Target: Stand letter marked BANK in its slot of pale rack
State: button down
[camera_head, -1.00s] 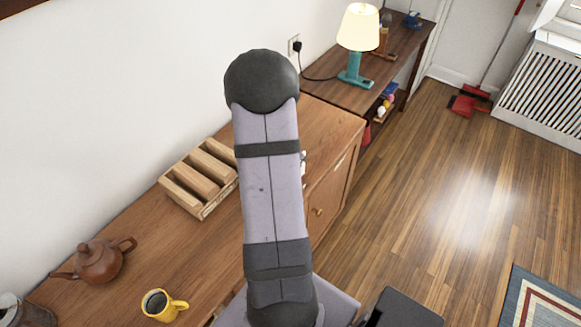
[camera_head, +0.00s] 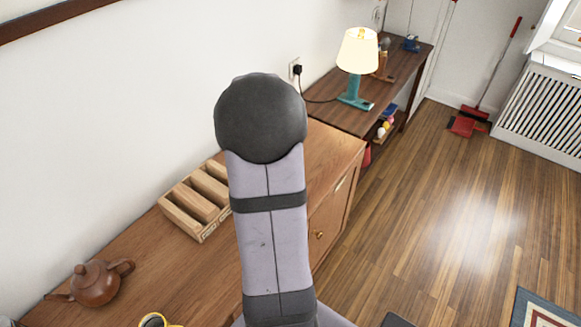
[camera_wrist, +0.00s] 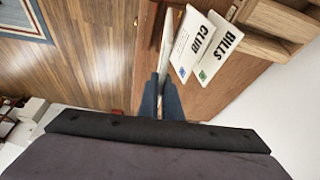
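My arm hides the gripper and letters in the head view.
A brown teapot (camera_head: 97,284) and a yellow mug (camera_head: 152,321) stand at the cabinet's near left. The white wall (camera_head: 90,130) runs behind the rack. A desk with a lit lamp (camera_head: 357,60) stands beyond the cabinet. Floor (camera_head: 450,210) is open on the right.

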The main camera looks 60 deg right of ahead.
jog(key=w+a+r+n+t+y+p, duration=0.2)
jog(key=w+a+n, duration=0.4)
jog(key=w, duration=0.5)
jog(key=w+a+r+n+t+y+p, duration=0.2)
jog(key=w+a+n, duration=0.5)
jog(key=w+n, duration=0.4)
jog(key=shift+w+a+r+p, duration=0.2)
jog(key=shift+w+r+p, duration=0.25)
jog(key=shift+r+p, duration=0.35)
notch_tip(320, 180, down, 9)
jog(key=b, duration=0.6)
jog(key=shift+r, duration=0.2)
jog(key=shift+f+b, duration=2.2)
jog(key=shift+f, duration=0.1)
jog(key=shift+f+b, duration=0.35)
jog(key=shift+f+b, duration=1)
jog(key=shift+f, duration=0.15)
